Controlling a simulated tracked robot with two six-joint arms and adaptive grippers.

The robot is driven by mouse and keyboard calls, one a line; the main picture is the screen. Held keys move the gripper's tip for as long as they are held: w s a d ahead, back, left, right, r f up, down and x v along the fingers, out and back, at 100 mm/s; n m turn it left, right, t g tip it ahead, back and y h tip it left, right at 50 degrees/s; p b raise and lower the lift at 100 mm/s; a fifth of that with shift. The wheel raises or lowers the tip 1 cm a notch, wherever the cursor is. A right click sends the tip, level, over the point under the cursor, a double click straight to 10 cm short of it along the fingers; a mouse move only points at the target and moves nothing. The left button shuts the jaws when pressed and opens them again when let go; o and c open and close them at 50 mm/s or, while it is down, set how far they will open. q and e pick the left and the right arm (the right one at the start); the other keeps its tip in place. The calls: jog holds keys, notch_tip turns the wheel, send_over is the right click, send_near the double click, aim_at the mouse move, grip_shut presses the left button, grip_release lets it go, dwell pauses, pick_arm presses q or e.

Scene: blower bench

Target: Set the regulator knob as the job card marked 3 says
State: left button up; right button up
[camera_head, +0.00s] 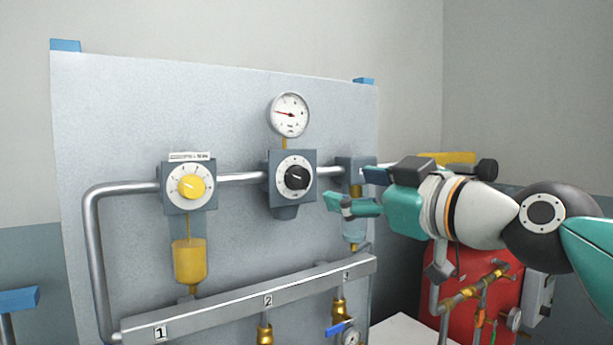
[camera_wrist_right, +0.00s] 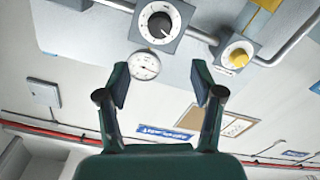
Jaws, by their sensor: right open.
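The black regulator knob (camera_head: 297,178) sits on a grey block below a round gauge (camera_head: 289,114), whose red needle points left. A pale mark on the knob seems to point right. The knob also shows at the top of the right wrist view (camera_wrist_right: 160,24), with the gauge (camera_wrist_right: 144,65) near it. My right gripper (camera_head: 337,203) is open and empty, to the right of the knob and slightly lower, apart from it. No readable job card marked 3 shows. My left gripper is out of view.
A yellow knob (camera_head: 190,187) sits on another block to the left, above a yellow bowl (camera_head: 190,261). A pipe (camera_head: 238,177) links the blocks. A rail (camera_head: 225,304) with plates 1, 2, 3 runs below. A red unit (camera_head: 465,290) stands at the right.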

aim_at(302, 178)
jog(key=p+x, duration=0.4)
jog(key=x, duration=0.7)
jog(key=shift+w+a+r, duration=0.1)
jog(key=shift+w+a, duration=0.1)
jog(key=shift+w, duration=0.1)
jog(key=shift+w+a, duration=0.35)
jog(key=shift+w, duration=0.2)
jog(key=shift+c, duration=0.4)
jog(key=c, duration=1.1)
